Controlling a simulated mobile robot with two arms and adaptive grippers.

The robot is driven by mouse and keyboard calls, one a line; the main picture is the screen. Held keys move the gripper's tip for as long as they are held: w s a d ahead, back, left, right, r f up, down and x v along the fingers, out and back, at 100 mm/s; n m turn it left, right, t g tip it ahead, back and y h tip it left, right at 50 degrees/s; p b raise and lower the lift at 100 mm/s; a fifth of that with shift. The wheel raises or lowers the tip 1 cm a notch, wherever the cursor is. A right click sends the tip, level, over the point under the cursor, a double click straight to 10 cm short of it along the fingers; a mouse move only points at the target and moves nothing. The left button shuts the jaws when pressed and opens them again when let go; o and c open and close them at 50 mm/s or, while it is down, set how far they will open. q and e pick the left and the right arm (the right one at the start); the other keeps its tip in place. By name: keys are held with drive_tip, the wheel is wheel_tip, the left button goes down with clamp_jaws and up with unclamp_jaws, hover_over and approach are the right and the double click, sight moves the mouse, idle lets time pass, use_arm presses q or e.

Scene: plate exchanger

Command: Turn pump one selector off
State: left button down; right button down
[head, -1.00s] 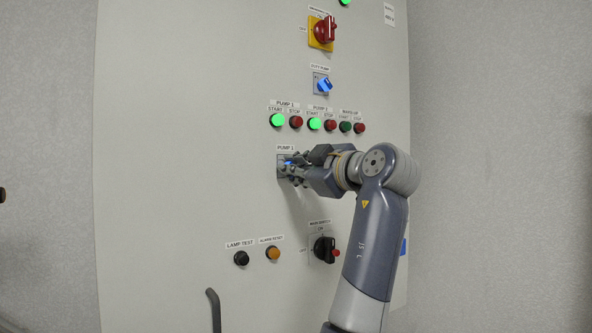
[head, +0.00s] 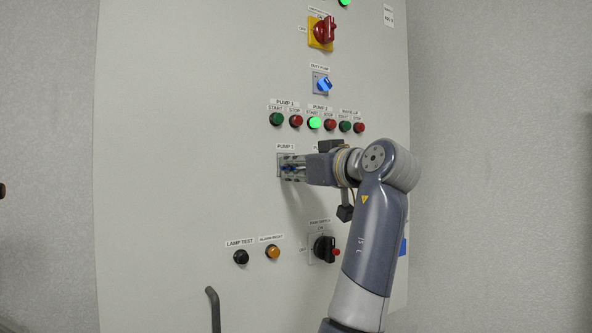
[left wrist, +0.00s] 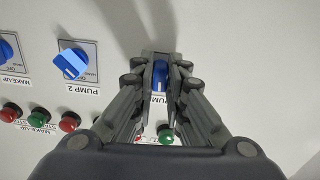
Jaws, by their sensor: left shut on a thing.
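The pump one selector is a blue knob (left wrist: 160,76) on the panel, under the PUMP 1 label (head: 286,147). My left gripper (head: 289,168) is shut on this knob, with a finger on each side of it, as the left wrist view also shows. The fingers hide much of the knob and its position marks. The green PUMP 1 START lamp (head: 277,119) is dark. The red PUMP 1 STOP button (head: 296,120) is beside it. My right gripper is not in view.
The blue PUMP 2 selector (left wrist: 72,63) is close beside my gripper. The PUMP 2 START lamp (head: 314,123) glows green. A black rotary switch (head: 323,248) sits below my wrist, and a dark bent handle (head: 214,309) is at lower left.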

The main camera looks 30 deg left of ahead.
use_arm(q)
drive_tip(key=shift+r+m, duration=0.25)
drive_tip(key=shift+m, duration=0.25)
drive_tip(key=c, duration=1.6)
unclamp_jaws()
drive_tip(key=shift+a+f, duration=0.1)
drive_tip(key=shift+f, duration=0.05)
drive_tip(key=v, duration=1.2)
drive_tip(key=shift+w, duration=0.1)
